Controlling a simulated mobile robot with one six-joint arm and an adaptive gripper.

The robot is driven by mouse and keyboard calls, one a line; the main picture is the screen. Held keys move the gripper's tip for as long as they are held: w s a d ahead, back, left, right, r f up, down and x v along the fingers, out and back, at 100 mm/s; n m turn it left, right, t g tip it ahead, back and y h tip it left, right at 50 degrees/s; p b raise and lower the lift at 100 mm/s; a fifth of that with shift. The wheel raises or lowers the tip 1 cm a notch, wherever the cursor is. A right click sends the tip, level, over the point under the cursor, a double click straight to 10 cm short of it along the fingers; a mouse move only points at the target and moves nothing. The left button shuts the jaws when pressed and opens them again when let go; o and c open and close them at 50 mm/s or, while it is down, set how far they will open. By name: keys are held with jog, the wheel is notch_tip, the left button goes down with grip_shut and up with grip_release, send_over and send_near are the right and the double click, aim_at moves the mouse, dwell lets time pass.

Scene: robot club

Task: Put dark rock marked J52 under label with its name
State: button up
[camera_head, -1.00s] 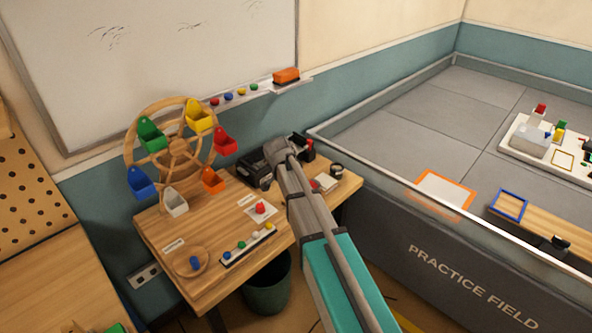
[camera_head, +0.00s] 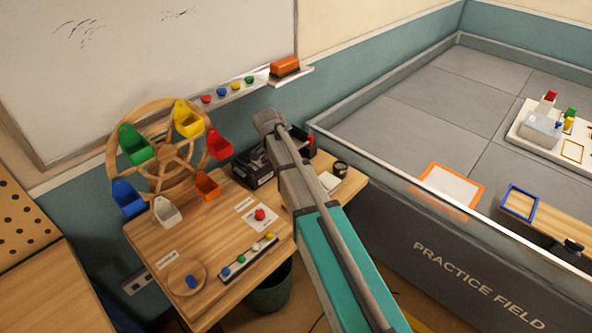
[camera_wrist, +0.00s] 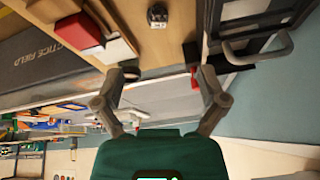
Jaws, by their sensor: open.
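A dark object (camera_head: 563,246) sits by the field's edge strip at the right of the head view, too small to identify. In the wrist view my gripper (camera_wrist: 162,82) has its two fingers spread apart, with nothing between them. In the head view my raised arm hides the gripper, above the back right of the wooden table (camera_head: 150,237).
A toy wheel (camera_head: 165,150) with coloured buckets stands on the table. A black box (camera_head: 253,170) and a small dark round object (camera_head: 341,169) are near its back. A walled practice field (camera_head: 430,112) lies to the right, with an orange frame (camera_head: 430,178) and a blue frame (camera_head: 507,207).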

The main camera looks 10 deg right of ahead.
jog(key=shift+w, duration=0.1)
dwell(0.3)
jog(key=b+x, duration=0.8)
jog(key=shift+d+f, duration=0.15)
jog(key=shift+f, duration=0.1)
jog(key=shift+f, duration=0.1)
dwell(0.6)
jog(key=b+x, duration=0.3)
jog(key=shift+s+d+f, duration=0.1)
jog(key=shift+s+d, duration=0.05)
jog(key=shift+s, duration=0.05)
jog(key=shift+b+x, duration=0.9)
jog(key=shift+x, duration=0.05)
jog(key=shift+d, duration=0.1)
jog(key=shift+c, duration=0.2)
